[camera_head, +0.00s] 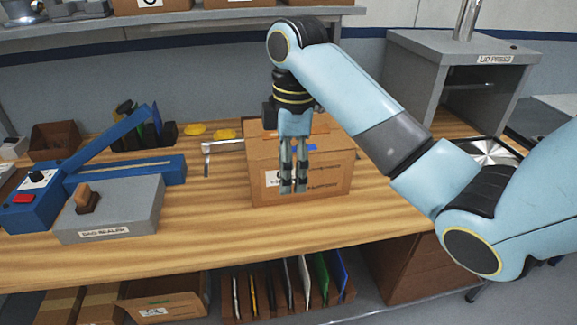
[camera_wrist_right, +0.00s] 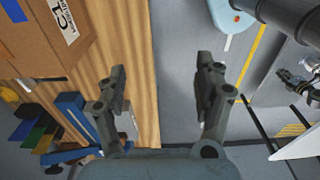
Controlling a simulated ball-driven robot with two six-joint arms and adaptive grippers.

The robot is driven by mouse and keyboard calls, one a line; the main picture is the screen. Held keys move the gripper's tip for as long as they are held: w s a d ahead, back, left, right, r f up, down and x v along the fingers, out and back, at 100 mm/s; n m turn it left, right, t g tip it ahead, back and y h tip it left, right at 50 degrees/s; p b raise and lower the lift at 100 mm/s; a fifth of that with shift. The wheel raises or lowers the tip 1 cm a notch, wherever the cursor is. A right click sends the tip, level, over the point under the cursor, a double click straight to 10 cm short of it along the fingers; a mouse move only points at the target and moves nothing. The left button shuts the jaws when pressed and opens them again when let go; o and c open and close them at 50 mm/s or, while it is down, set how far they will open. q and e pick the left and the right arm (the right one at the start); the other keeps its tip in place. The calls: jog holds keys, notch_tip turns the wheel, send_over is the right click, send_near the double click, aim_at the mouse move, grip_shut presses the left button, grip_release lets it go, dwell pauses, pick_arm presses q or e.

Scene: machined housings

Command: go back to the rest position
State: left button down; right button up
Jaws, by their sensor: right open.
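My right arm comes in from the right in the head view, bends at a high elbow and hangs its gripper (camera_head: 294,188) pointing down in front of a cardboard box (camera_head: 330,172) on the wooden bench (camera_head: 210,225). In the right wrist view the two fingers of the right gripper (camera_wrist_right: 162,75) stand wide apart with nothing between them. Beyond them are the bench edge (camera_wrist_right: 145,85) and the grey floor (camera_wrist_right: 185,100). The box (camera_wrist_right: 30,35) is at the upper left there, apart from the fingers. My left gripper is in neither view.
A blue-and-grey bag sealer (camera_head: 125,205) stands on the bench at the left. A grey lid press (camera_head: 455,60) stands at the back right. A shelf (camera_head: 200,15) runs along the back wall. Under the bench are a rack of folders (camera_head: 290,285) and cartons (camera_head: 165,300).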

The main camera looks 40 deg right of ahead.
jog(key=shift+s, duration=0.1)
dwell(0.6)
jog(key=s+f+m+g+b, duration=0.1)
jog(key=s+f+b, duration=0.5)
jog(key=f, duration=0.8)
jog(key=s+a+f+m+g+b, duration=0.15)
jog(key=s+f+b, duration=0.45)
jog(key=f, duration=0.9)
jog(key=s+f+m+g+b, duration=0.15)
jog(key=s+f+b, duration=0.25)
jog(key=s+f, duration=0.7)
jog(key=s+f+m+t+b, duration=0.1)
jog(key=s+f+m+b, duration=0.1)
jog(key=s+f, duration=0.4)
jog(key=s+d+f+m+t+h+b, duration=0.1)
jog(key=s+f, duration=0.5)
jog(key=f, duration=0.7)
jog(key=s+f+m+t+b, duration=0.2)
jog(key=s+f+m+b, duration=0.2)
jog(key=f, duration=0.5)
jog(key=shift+s+d+f+m+t+b, duration=0.15)
jog(key=shift+s+f+m+t+b, duration=0.2)
jog(key=shift+s+b, duration=0.4)
